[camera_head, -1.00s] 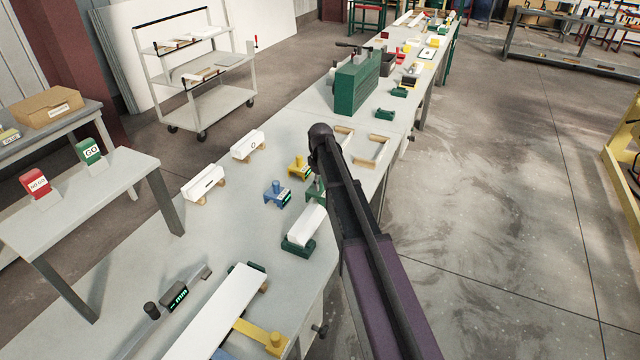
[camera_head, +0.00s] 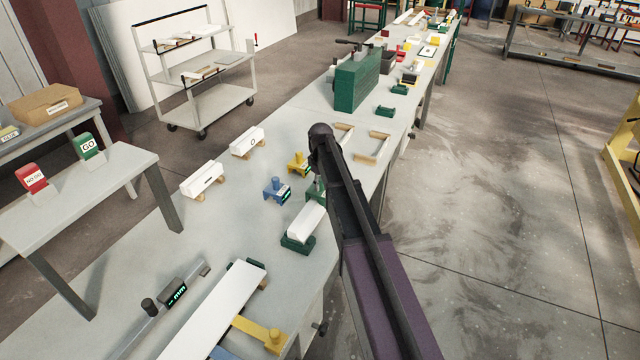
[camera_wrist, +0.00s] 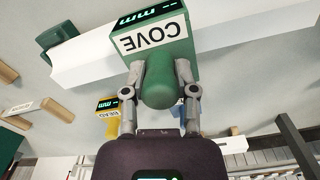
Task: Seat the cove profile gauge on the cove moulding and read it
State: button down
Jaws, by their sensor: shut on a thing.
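My gripper (camera_wrist: 162,78) is shut on the green knob of the cove gauge (camera_wrist: 157,38), which is labelled COVE in the wrist view. Its display shows dashes and "mm". The white moulding (camera_wrist: 95,62) runs behind the gauge, with a green cradle (camera_wrist: 55,34) at its left. In the head view the moulding (camera_head: 307,219) rests in its green cradle (camera_head: 297,245). A sliver of the gauge (camera_head: 314,192) shows at the moulding's far end, beside my arm, which hides the gripper. I cannot tell whether gauge and moulding touch.
A blue gauge (camera_head: 275,191) and a yellow gauge (camera_head: 298,164) stand close by on the bench. White pieces on wooden blocks (camera_head: 203,179) lie to the left. A long white board (camera_head: 215,310) lies in front. A green box (camera_head: 357,82) stands farther back.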

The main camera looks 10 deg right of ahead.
jog(key=shift+f+b, duration=1.15)
jog(key=shift+f, duration=0.05)
jog(key=shift+c, duration=1.6)
grip_release()
jog(key=shift+r, duration=0.25)
notch_tip(320, 180, up, 10)
jog(key=p, duration=1)
jog(key=shift+r+p, duration=0.1)
jog(key=shift+p, duration=0.25)
jog(key=s+a+f+b, duration=0.1)
jog(key=a+f+b, duration=0.3)
jog(key=a, duration=0.6)
jog(key=s+a+f+b, duration=0.1)
jog(key=a+f+b, duration=0.4)
jog(key=a, duration=0.6)
jog(key=shift+s, duration=0.3)
jog(key=shift+a, duration=0.1)
